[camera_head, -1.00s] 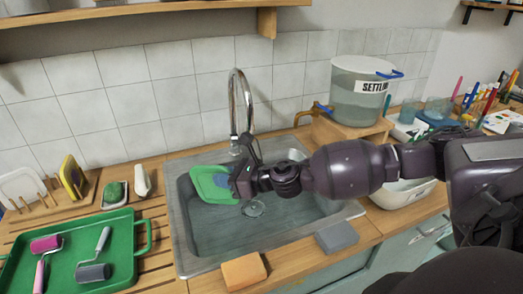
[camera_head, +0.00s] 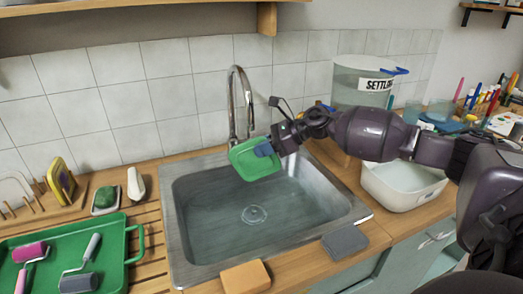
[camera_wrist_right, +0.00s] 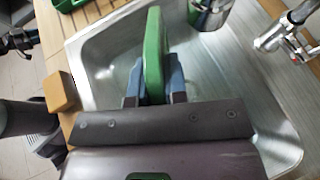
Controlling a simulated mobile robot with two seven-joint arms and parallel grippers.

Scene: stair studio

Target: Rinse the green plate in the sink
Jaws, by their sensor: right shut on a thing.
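The green plate (camera_head: 254,161) is held tilted over the back of the sink (camera_head: 215,225), near the base of the tap. My right gripper (camera_head: 266,149) is shut on the plate's edge. In the right wrist view the plate (camera_wrist_right: 154,50) shows edge-on between the blue fingertips of my right gripper (camera_wrist_right: 154,85). The chrome tap (camera_head: 243,95) arches up behind the plate, and I see no clear stream of water from it. The sink basin below is otherwise empty, with a round drain (camera_head: 254,214).
An orange sponge (camera_head: 245,277) and a grey block (camera_head: 345,241) lie along the sink's front edge. A green tray (camera_head: 135,240) with rollers stands at left. A white basin (camera_head: 403,182) and a settling bucket (camera_head: 360,85) stand at right.

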